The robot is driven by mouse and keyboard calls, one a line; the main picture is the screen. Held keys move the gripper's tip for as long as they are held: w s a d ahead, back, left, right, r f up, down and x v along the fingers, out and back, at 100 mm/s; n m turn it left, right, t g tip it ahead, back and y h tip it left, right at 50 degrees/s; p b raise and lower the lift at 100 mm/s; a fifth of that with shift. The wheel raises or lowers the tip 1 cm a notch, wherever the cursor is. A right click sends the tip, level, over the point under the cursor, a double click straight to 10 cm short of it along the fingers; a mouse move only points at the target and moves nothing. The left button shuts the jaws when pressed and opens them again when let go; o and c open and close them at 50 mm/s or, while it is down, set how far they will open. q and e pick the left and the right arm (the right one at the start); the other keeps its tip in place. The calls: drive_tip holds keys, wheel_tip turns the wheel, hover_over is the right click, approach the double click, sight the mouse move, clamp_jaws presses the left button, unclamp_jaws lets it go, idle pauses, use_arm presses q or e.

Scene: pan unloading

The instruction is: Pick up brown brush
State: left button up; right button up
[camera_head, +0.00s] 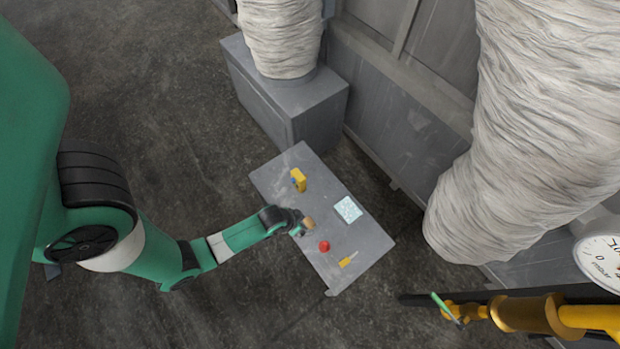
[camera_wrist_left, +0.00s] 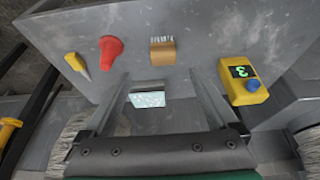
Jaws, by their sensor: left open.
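The brown brush (camera_head: 309,223) lies on the grey table (camera_head: 365,235), right at the tip of my left gripper (camera_head: 299,228). In the left wrist view the brush (camera_wrist_left: 162,54) is a light brown block with pale bristles along its upper side. There my left gripper (camera_wrist_left: 160,78) is open, its two fingers spread apart. The brush shows just beyond the fingertips, roughly centred between them, with nothing held. I cannot tell the exact height of the fingers above the table. My right gripper is not in view.
On the table are a yellow device (camera_head: 299,180) with a display, a pale speckled square (camera_head: 348,209), a red object (camera_head: 324,246) and a yellow-handled tool (camera_head: 347,260). A grey cabinet (camera_head: 265,95) stands behind. A gold pipe (camera_head: 530,314) is at lower right.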

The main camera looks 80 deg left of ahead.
sight(309, 222)
use_arm(q)
drive_tip(key=b+x, duration=0.3)
drive_tip(key=x, duration=0.2)
drive_tip(key=shift+f+b, duration=0.2)
drive_tip(key=shift+b, duration=0.1)
drive_tip(key=shift+r, duration=0.1)
drive_tip(key=b+x, duration=0.4)
drive_tip(key=x, duration=0.1)
drive_tip(key=shift+s+a, duration=0.1)
drive_tip(key=shift+a, duration=0.15)
drive_tip(key=c, duration=1.4)
drive_tip(key=shift+c, duration=0.3)
